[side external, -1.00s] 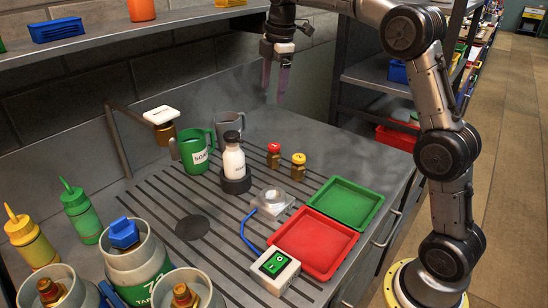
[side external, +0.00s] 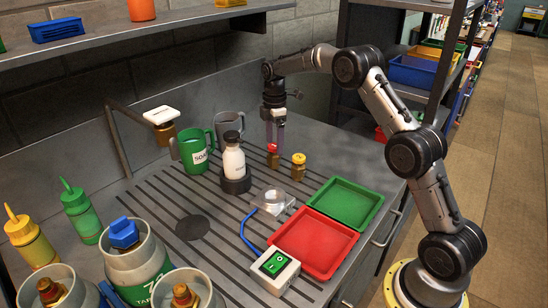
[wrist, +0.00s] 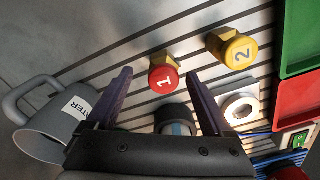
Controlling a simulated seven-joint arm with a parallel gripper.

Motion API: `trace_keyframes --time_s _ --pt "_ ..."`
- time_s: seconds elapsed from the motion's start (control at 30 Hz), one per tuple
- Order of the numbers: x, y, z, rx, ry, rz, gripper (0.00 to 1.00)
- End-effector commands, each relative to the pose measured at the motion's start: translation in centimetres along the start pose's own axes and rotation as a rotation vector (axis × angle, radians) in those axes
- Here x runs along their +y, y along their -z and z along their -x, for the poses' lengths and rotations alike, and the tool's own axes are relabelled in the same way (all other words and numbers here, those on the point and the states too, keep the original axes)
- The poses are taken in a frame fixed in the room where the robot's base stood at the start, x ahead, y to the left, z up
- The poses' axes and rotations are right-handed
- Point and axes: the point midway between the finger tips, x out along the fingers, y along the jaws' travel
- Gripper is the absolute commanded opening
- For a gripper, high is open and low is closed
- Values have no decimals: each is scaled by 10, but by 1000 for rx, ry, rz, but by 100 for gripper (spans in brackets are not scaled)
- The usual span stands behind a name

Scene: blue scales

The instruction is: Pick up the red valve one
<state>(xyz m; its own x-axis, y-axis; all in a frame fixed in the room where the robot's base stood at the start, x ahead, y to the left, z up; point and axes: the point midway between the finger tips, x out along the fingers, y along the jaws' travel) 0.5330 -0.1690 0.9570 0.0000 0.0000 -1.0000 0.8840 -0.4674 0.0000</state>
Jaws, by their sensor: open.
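The red valve (side external: 273,152), a brass body with a red cap, stands upright on the slatted worktop. In the wrist view its red cap (wrist: 163,78) shows the number 1. My gripper (side external: 275,140) points down just above and behind it, with its fingers close to the cap. In the wrist view my gripper (wrist: 158,82) is open, one purple finger on each side of the red valve, with nothing held. The side view does not show clearly whether the fingers touch the cap.
The yellow valve (side external: 298,166), numbered 2, stands close to the right. A grey mug (side external: 229,123) and a white bottle in a dark holder (side external: 234,164) stand to the left. A green tray (side external: 345,203) and a red tray (side external: 314,243) lie in front, both empty.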

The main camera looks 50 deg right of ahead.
Motion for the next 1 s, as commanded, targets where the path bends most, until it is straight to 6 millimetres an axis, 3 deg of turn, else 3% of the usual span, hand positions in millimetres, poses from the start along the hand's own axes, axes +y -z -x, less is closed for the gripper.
trace_keyframes --time_s 0.17,0.43,0.77,1.0 --pt "-2 1 -12 0 2 0 85" --pt "-6 4 -49 -1 1 -1 85" --pt "-5 4 -56 0 -3 -1 85" --pt "-5 4 -55 0 -3 0 44"
